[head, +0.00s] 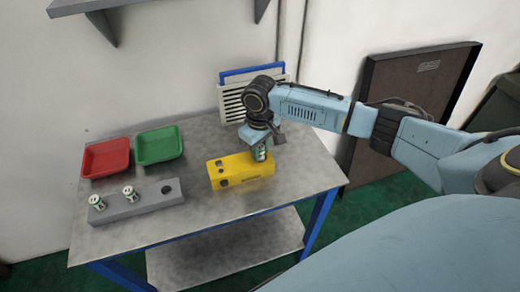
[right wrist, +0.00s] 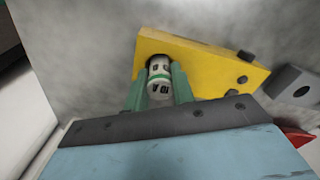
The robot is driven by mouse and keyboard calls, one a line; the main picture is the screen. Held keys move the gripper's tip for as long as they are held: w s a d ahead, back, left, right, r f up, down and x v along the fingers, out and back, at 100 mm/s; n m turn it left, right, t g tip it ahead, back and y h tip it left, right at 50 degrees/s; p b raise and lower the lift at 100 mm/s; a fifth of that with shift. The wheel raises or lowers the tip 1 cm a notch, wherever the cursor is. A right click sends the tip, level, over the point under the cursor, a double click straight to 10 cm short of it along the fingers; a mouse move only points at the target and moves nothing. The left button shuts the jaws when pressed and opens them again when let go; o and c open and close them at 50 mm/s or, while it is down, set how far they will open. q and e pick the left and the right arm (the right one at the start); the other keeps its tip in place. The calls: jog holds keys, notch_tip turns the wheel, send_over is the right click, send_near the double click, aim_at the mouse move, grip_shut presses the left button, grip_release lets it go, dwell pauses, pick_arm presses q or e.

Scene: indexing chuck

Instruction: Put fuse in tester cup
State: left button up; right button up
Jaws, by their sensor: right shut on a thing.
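My right gripper (head: 261,154) is over the right end of the yellow tester block (head: 238,172). In the right wrist view its green fingers (right wrist: 159,88) are shut on a white fuse with a green band (right wrist: 160,75). The fuse's far end meets a dark round opening, the cup (right wrist: 154,61), near one end of the yellow block (right wrist: 195,62). I cannot tell how deep the fuse sits in it. My left gripper is not in view.
A grey rack (head: 148,204) at the front left holds two fuses (head: 97,202) (head: 130,193) and has one empty hole (head: 167,189). Behind it are a red tray (head: 106,158) and a green tray (head: 158,145). A slatted panel (head: 232,107) stands at the back. The table's front right is clear.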

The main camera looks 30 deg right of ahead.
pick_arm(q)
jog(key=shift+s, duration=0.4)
pick_arm(e)
jog(key=shift+f, duration=0.1)
jog(key=o, duration=1)
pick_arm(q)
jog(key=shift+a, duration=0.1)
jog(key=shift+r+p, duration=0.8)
pick_arm(e)
notch_tip(320, 180, up, 12)
jog(key=shift+r, duration=0.2)
